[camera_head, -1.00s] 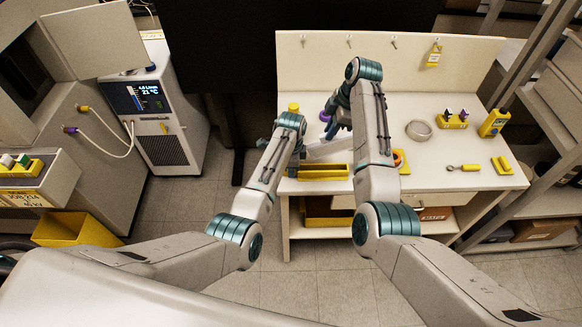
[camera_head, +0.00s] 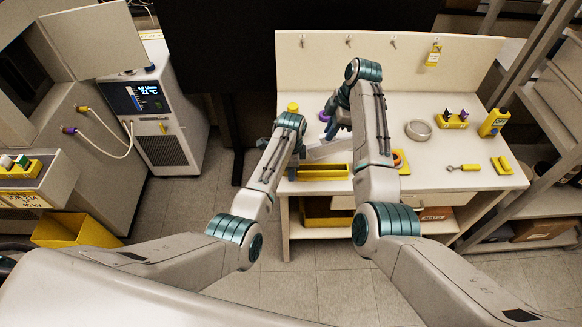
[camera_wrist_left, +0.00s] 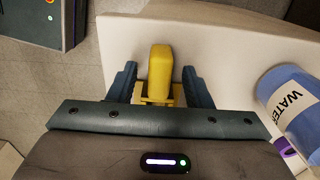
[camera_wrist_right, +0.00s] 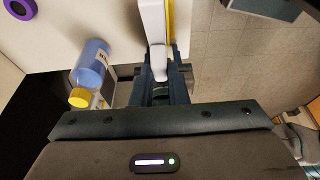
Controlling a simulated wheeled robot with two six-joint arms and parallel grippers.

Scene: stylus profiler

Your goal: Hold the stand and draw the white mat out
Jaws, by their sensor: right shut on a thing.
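My left gripper (camera_wrist_left: 160,82) has its fingers on both sides of an upright yellow post or knob (camera_wrist_left: 160,68), with a gap to each finger. The post rises from a yellow base; I cannot tell if this is the stand. My right gripper (camera_wrist_right: 163,68) is shut on the end of a long white piece (camera_wrist_right: 154,22), which runs away from the fingers. Its shape does not make clear whether it is the mat. In the head view my arms hide most of this.
A blue water bottle with a yellow cap (camera_wrist_right: 90,65) stands close to both grippers. A long yellow tray (camera_head: 322,172) lies at the table's front edge. A grey ring (camera_head: 418,130), a yellow holder (camera_head: 452,121) and a yellow-handled tool (camera_head: 463,168) are on the right.

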